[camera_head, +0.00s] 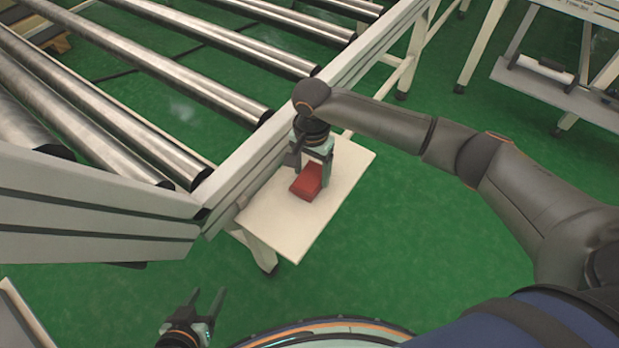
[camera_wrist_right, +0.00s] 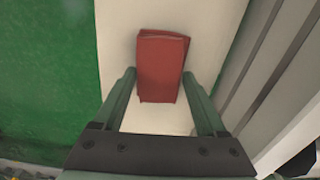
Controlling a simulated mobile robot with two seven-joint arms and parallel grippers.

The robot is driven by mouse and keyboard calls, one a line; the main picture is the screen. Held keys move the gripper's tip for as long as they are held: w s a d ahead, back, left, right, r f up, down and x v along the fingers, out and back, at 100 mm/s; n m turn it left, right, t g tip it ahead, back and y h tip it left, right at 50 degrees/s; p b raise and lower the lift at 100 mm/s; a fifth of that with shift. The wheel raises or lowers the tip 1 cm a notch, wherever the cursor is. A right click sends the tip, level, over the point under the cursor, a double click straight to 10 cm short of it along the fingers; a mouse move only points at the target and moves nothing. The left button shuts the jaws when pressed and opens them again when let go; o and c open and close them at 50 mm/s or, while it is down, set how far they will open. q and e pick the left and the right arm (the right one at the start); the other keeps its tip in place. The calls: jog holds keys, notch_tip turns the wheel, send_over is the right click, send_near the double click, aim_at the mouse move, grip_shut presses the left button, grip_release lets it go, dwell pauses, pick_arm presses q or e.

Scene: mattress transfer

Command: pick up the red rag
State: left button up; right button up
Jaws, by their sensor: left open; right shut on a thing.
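The red rag (camera_head: 307,184) is a small folded block over the white shelf (camera_head: 318,222) in the head view. In the right wrist view the rag (camera_wrist_right: 160,68) lies between the fingertips. My right gripper (camera_head: 314,177) points down and is shut on the rag. I cannot tell whether the rag touches the shelf or is slightly above it. Part of the rag is hidden behind the fingers in the head view. My left gripper (camera_head: 206,304) is open and empty at the bottom of the head view, well away from the rag.
A roller conveyor with a grey side rail (camera_head: 262,150) runs along the left of the shelf. Another table with a lower shelf (camera_head: 550,92) stands at the top right. The green floor (camera_head: 400,240) is open to the right of the shelf.

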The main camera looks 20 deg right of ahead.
aim_at(311, 174)
jog(key=shift+r, duration=0.5)
notch_tip(311, 174, up, 3)
jog(key=shift+f+p, duration=0.2)
jog(key=shift+p, duration=0.5)
jog(key=s+r+p, duration=0.1)
jog(key=s+r, duration=0.1)
jog(key=s+a+r+p, duration=0.1)
jog(key=s+r, duration=0.1)
jog(key=r, duration=0.1)
jog(key=shift+s+a+r, duration=0.1)
pick_arm(q)
jog(key=shift+s+a+r+p, duration=0.15)
jog(key=shift+r+p, duration=0.45)
jog(key=shift+r, duration=0.35)
jog(key=shift+s+a+r+p, duration=0.15)
jog(key=shift+r+p, duration=0.45)
jog(key=shift+r, duration=0.3)
pick_arm(e)
jog(key=s+a+r, duration=0.2)
jog(key=s+r, duration=0.2)
jog(key=s, duration=0.5)
jog(key=shift+s+a+r, duration=0.15)
jog(key=shift+a, duration=0.05)
pick_arm(q)
jog(key=shift+w, duration=0.1)
